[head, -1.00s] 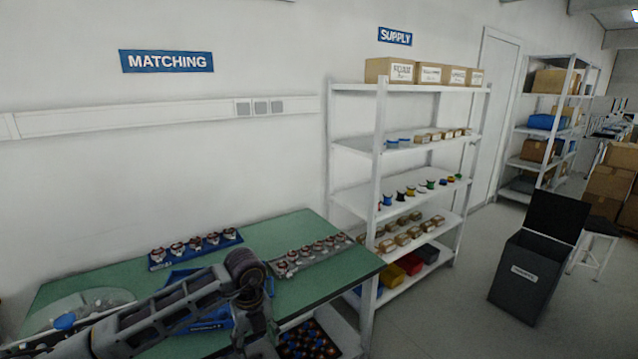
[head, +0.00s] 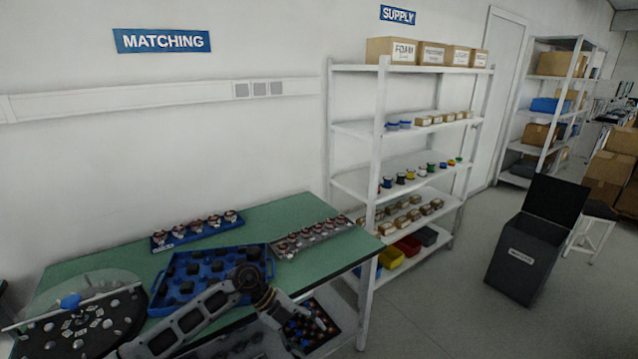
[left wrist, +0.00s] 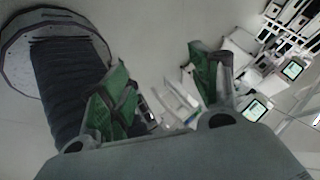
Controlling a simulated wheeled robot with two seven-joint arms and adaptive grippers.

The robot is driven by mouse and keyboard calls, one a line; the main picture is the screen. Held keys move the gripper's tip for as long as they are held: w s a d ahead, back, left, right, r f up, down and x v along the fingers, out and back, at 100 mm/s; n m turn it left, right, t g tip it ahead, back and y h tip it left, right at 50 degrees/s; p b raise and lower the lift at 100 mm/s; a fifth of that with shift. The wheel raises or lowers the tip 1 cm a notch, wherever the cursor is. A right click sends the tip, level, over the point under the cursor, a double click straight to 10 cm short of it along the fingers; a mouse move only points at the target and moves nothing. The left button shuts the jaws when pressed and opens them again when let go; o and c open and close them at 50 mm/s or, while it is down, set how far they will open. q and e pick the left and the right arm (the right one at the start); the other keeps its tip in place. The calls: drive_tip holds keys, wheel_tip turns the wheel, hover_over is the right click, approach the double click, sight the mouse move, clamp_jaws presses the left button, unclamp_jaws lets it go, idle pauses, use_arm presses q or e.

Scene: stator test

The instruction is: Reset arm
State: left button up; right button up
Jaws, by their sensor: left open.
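My left arm (head: 200,316) comes in from the lower left of the head view. It bends at a dark joint over the front of the green table and slopes down to the right, past the front edge. My left gripper (left wrist: 163,90) shows in the left wrist view with its two green-padded fingers spread wide and nothing between them. It is clear of the table's parts there. The fingertips cannot be made out clearly in the head view. My right gripper is in neither view.
The green table (head: 295,209) holds a blue tray (head: 262,253), a blue rack (head: 160,247) and a grey rack (head: 283,253) of stators, and a round dark plate (head: 110,330). A supply shelf (head: 350,131) and a dark bin (head: 520,268) stand to the right, with open floor between.

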use_arm(q)
drive_tip(key=w+a+f+n+t+h, duration=0.1)
drive_tip(key=w+f+n+t+h, duration=0.2)
drive_tip(key=w+f+n+t, duration=0.25)
drive_tip(key=w+a+f+n+t+h, duration=0.1)
drive_tip(key=w+f+n+t+h, duration=0.1)
drive_tip(key=f+n+t, duration=0.5)
drive_tip(key=s+a+f+n+y, duration=0.4)
drive_tip(key=a+f, duration=0.2)
drive_tip(key=f, duration=0.5)
drive_tip(key=s+a+f+n+y, duration=0.35)
drive_tip(key=a+f, duration=0.25)
drive_tip(key=f, duration=0.4)
drive_tip(key=s+a+f+n+g+y, duration=0.2)
drive_tip(key=s+a+f, duration=0.2)
drive_tip(key=s+f, duration=0.45)
drive_tip(key=s+a+f+n+g+y, duration=0.1)
drive_tip(key=s+a+f+n+y, duration=0.15)
drive_tip(key=s+f, duration=0.6)
drive_tip(key=s+a+f+n+g+y, duration=0.1)
drive_tip(key=s+f+g, duration=0.2)
drive_tip(key=s, duration=1.1)
drive_tip(key=s+a+f+n+g, duration=0.1)
drive_tip(key=s+f+g, duration=0.2)
drive_tip(key=s, duration=1.1)
drive_tip(key=shift+s+a+f+y, duration=0.25)
drive_tip(key=shift+s+f+y, duration=0.05)
drive_tip(key=shift+s+y, duration=0.1)
